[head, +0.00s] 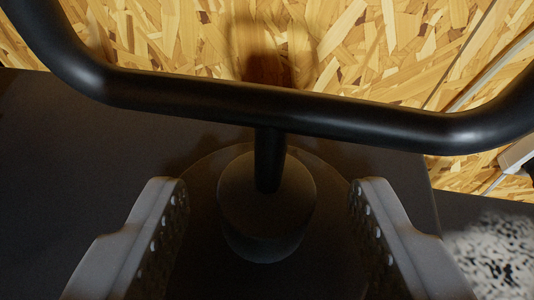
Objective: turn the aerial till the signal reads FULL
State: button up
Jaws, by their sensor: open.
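The aerial (300,112) is a thick black tube that spans the head view and bends upward at both sides. A short stem (269,160) joins it to a round dark hub (266,215) on a dark, flat surface (80,150). My gripper (268,225) is open, with one grey finger on each side of the hub. I see gaps between the fingers and the hub, and nothing is held. The fingertips lie below the tube in the picture. No signal reading shows.
A chipboard surface (380,50) fills the top of the view. A light-coloured bar (495,70) runs along the upper right. A black-and-white speckled patch (505,255) is at the lower right. The dark surface left of the hub looks clear.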

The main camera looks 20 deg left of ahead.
jog(key=shift+w+a+f, duration=0.2)
jog(key=shift+w+f, duration=0.05)
jog(key=shift+w, duration=0.3)
jog(key=c, duration=1)
jog(key=shift+o, duration=0.2)
jog(key=shift+d, duration=0.15)
jog(key=shift+s+r+p, duration=0.1)
jog(key=shift+p, duration=0.2)
jog(key=shift+r+p, duration=0.1)
jog(key=shift+p, duration=0.65)
